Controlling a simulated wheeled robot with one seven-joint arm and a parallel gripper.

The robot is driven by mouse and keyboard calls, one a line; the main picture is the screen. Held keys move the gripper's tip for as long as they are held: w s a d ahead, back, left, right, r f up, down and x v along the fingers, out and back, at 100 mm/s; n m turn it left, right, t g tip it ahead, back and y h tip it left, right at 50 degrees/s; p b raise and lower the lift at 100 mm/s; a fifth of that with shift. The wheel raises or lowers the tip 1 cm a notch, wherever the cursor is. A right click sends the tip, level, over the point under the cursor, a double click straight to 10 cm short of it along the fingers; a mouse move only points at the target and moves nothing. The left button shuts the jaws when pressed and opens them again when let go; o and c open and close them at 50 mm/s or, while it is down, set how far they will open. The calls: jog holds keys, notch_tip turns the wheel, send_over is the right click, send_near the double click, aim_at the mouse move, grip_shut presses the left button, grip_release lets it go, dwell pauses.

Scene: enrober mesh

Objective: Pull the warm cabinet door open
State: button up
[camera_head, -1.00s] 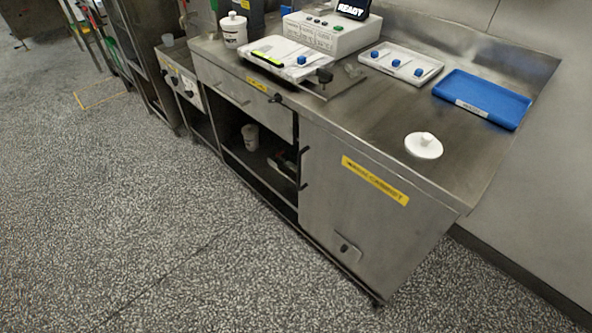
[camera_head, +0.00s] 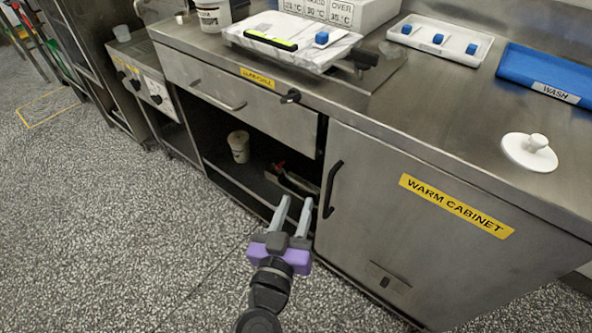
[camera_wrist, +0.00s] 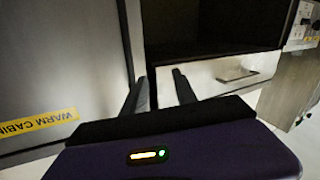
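The warm cabinet door (camera_head: 400,230) is a steel panel with a yellow "WARM CABINET" label, and it looks closed in the head view. Its black vertical handle (camera_head: 331,190) is near the door's left edge. My gripper (camera_head: 294,208) is open and empty, with its two grey fingers pointing up toward the counter, to the left of the handle and apart from it in the picture. In the wrist view my gripper's fingers (camera_wrist: 160,88) are spread, with the door (camera_wrist: 55,70) at the left. The handle is not clearly seen there.
On the counter are a white lid (camera_head: 529,152), a blue tray (camera_head: 550,75) and a white tray (camera_head: 440,40). Speckled floor in front is clear.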

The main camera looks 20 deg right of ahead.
aim_at(329, 187)
jog(key=shift+w+d+r+m+g+h, duration=0.1)
jog(key=shift+w+d+m+g+h, duration=0.15)
jog(key=shift+w+d+m+h, duration=0.85)
jog(key=shift+w+d+r+m+g+h, duration=0.15)
jog(key=shift+d+m+g, duration=0.2)
jog(key=shift+d, duration=1.5)
jog(key=shift+w+d+m+g+h, duration=0.2)
jog(key=shift+w+d+m+h, duration=0.4)
jog(key=shift+d, duration=0.85)
grip_shut()
